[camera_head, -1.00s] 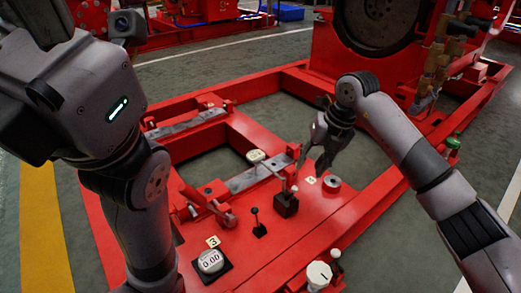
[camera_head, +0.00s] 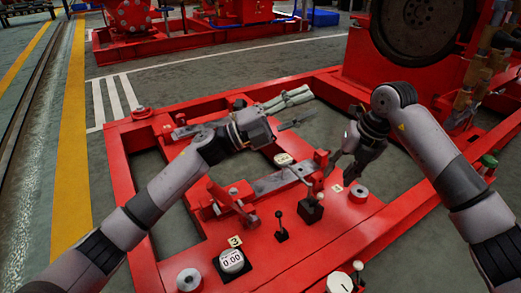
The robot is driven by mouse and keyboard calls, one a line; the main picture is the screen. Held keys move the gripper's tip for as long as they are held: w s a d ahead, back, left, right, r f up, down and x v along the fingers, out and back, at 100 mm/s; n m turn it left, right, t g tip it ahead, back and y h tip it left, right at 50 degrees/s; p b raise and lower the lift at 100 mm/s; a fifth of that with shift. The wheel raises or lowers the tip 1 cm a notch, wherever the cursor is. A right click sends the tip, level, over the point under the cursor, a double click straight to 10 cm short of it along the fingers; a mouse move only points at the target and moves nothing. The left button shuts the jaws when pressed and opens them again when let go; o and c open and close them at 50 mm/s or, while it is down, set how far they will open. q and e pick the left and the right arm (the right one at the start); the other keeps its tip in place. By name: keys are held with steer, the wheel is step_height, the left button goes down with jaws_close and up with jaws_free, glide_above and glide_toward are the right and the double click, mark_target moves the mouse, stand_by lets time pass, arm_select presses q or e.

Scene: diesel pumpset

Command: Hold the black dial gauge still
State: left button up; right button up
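A round white dial reading 0.00 (camera_head: 232,260) sits on a square black base on the red frame, behind it a tag marked 3. I cannot tell for sure whether this is the black dial gauge. A smaller pale dial (camera_head: 283,159) sits by the grey cross bar.
A small black lever (camera_head: 281,228) stands between the 0.00 dial and the lever block. A white round knob (camera_head: 340,283) is at the front. Grey cylinders stand at right (camera_head: 358,193) and front left (camera_head: 189,280). A large flywheel (camera_head: 414,30) is at the back.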

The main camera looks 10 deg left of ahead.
arm_select(q)
steer(key=w+a+f+n+t+y, duration=0.1)
steer(key=w+a+f+n+y, duration=0.15)
steer(key=a+f, duration=0.45)
steer(key=w+a+f+n+y, duration=0.1)
steer(key=w+a+f+y, duration=0.25)
steer(key=f, duration=0.75)
glide_toward(284, 164)
steer(key=w+d, duration=0.1)
steer(key=d+f, duration=0.1)
steer(key=shift+w+d+f+m, duration=0.15)
steer(key=shift+w+d+m, duration=0.1)
steer(key=shift+w+d, duration=0.1)
steer(key=x, duration=0.5)
steer(key=shift+w+d, duration=0.55)
steer(key=shift+d, duration=0.2)
jaws_close()
steer(key=shift+c, duration=1.3)
jaws_free()
